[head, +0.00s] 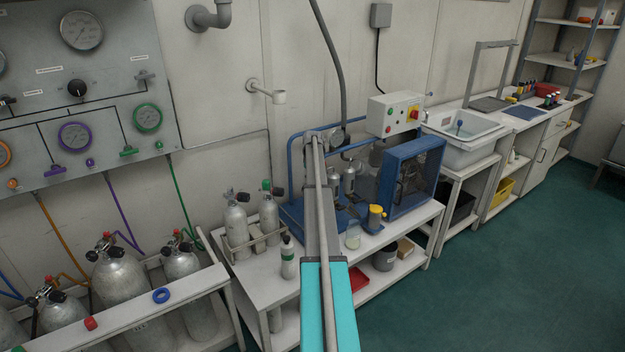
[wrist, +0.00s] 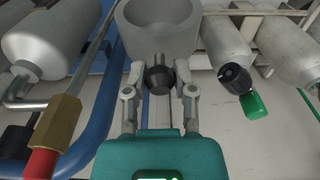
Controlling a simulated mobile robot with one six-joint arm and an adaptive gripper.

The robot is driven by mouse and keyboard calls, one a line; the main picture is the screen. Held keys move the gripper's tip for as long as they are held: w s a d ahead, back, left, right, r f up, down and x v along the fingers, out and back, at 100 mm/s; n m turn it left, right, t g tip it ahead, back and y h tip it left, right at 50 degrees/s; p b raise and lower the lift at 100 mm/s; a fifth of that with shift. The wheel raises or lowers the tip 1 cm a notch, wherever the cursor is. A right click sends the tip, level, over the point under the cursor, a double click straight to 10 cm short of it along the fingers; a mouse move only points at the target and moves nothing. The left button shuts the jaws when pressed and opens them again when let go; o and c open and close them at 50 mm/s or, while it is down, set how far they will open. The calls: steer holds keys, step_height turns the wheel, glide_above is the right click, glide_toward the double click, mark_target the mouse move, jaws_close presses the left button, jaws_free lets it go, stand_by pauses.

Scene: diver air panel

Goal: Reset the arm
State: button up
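My gripper (wrist: 160,80) shows in the wrist view with its two fingers apart. A dark round knob (wrist: 159,79) shows between the fingers, below a grey cup-shaped body (wrist: 160,28). Small gaps appear on both sides of the knob, and I cannot tell whether anything touches it. In the head view my arm reaches forward over the bench (head: 262,275) towards the blue-framed compressor (head: 413,175). My gripper cannot be made out there.
A brass fitting with a red end (wrist: 55,130) and a blue tube (wrist: 98,85) are close at left in the wrist view. Grey cylinders (wrist: 222,42) stand at right, one with a green knob (wrist: 254,104). Large cylinders (head: 125,285) stand in a rack. Green floor (head: 490,270) is clear.

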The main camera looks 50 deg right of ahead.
steer(key=o, duration=0.5)
steer(key=shift+d, duration=0.1)
steer(key=shift+w, duration=0.1)
stand_by(0.3)
